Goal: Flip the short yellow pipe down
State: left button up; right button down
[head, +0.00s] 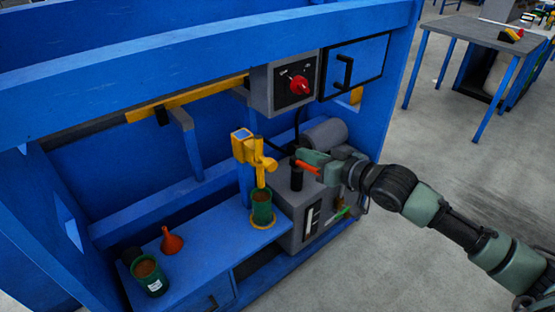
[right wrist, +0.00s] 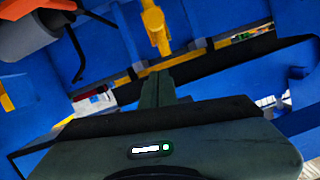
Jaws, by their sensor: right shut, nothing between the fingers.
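In the right wrist view the yellow pipe (right wrist: 154,22) shows at top centre, beyond my fingertips. My right gripper (head: 297,158) is to the right of the pipe, apart from it, beside an orange-red lever (head: 307,167). In the wrist view its fingers (right wrist: 157,78) are together and empty. My left gripper is out of view.
A grey machine box (head: 291,210) stands below my right gripper. A control box with a red knob (head: 299,85) is above. A red funnel (head: 171,240) and another green can (head: 149,275) stand on the blue shelf (head: 205,245). Blue frame beams surround the bench.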

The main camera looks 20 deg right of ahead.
pick_arm(q)
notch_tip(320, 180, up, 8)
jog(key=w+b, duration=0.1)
jog(key=b, duration=0.1)
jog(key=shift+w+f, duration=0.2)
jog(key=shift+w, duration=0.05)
pick_arm(e)
jog(key=w+a+f, duration=0.4)
jog(key=w+f, duration=0.2)
jog(key=w, duration=0.2)
jog(key=shift+w+a+f, duration=0.2)
jog(key=shift+w+a, duration=0.05)
jog(key=shift+w, duration=0.1)
